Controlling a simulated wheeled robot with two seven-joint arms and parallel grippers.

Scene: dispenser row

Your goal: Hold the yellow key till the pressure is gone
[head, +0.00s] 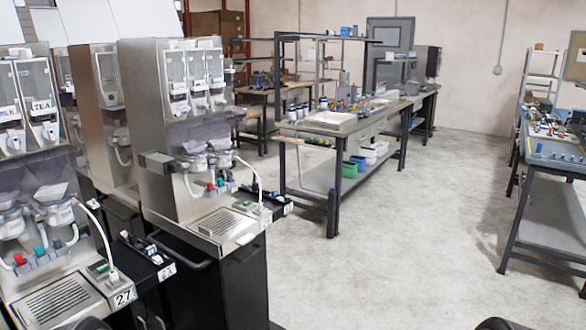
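I cannot make out a yellow key in the head view. The nearer dispenser (62,290), labelled 27, stands at the lower left with red and teal knobs (40,253) under its hoppers. A second dispenser (150,110) stands behind it, in the left middle, with red, green and blue knobs (220,186) and a small green panel (245,205) beside its drip grille. Any markings on these small controls are too small to read. Neither of my grippers shows; only dark rounded shapes, perhaps parts of mine, reach the bottom edge.
More dispensers stand behind these two at the left. A workbench (322,130) with trays and bins stands in the middle back. Another bench (552,152) is at the right edge. The pale floor (400,240) between them is clear.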

